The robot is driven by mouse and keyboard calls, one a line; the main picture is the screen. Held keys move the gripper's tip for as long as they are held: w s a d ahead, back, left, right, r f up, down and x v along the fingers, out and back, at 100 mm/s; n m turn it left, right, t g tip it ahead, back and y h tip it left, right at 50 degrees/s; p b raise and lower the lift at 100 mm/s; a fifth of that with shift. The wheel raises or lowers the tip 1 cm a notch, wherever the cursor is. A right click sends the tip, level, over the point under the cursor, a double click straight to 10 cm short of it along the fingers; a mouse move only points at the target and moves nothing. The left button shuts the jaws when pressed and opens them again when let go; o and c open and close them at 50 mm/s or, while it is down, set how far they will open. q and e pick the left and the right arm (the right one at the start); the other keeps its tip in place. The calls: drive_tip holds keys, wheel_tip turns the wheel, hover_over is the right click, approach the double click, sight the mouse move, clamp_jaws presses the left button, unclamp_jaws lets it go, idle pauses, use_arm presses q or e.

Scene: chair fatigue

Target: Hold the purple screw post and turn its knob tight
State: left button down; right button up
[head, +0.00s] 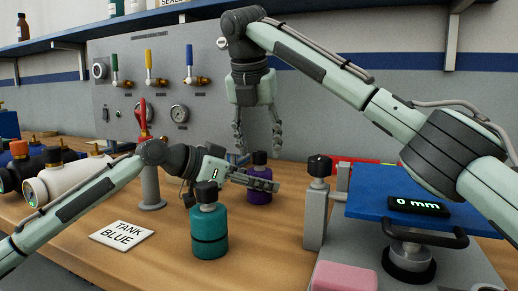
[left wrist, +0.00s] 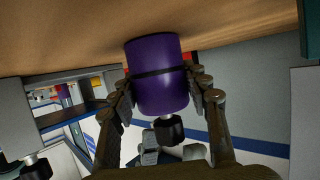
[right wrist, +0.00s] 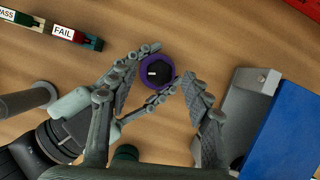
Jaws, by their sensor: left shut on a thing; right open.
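The purple screw post (head: 259,193) stands on the wooden bench with its black knob (head: 260,158) on top. My left gripper (head: 264,180) is shut on the post's body from the side; the left wrist view shows a finger on each side of the purple cylinder (left wrist: 160,80), with the knob (left wrist: 168,130) clear of them. My right gripper (head: 245,142) is open above the post, pointing down. In the right wrist view the knob (right wrist: 155,71) lies between my right fingertips (right wrist: 158,74), apart from them and farther down. Its white mark points left.
A teal post (head: 209,230) stands close in front of my left gripper. A TANK BLUE card (head: 122,235) lies at left. A grey and blue press with a 0 mm display (head: 418,206) stands at right. PASS and FAIL markers (right wrist: 64,32) lie behind.

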drive_tip(key=shift+w+f, duration=0.25)
drive_tip(key=shift+f, duration=0.3)
clamp_jaws()
drive_tip(key=m, duration=0.2)
drive_tip(key=m+h, duration=0.1)
drive_tip(key=m, duration=0.1)
drive_tip(key=shift+a+m+g+h, duration=0.1)
drive_tip(key=shift+m+g+h, duration=0.2)
drive_tip(key=shift+m, duration=0.1)
drive_tip(key=m, duration=0.2)
drive_tip(key=m+g+h, duration=0.1)
drive_tip(key=m, duration=0.1)
drive_tip(key=shift+w+a+r, duration=0.1)
drive_tip(key=shift+w, duration=0.1)
drive_tip(key=shift+m, duration=0.3)
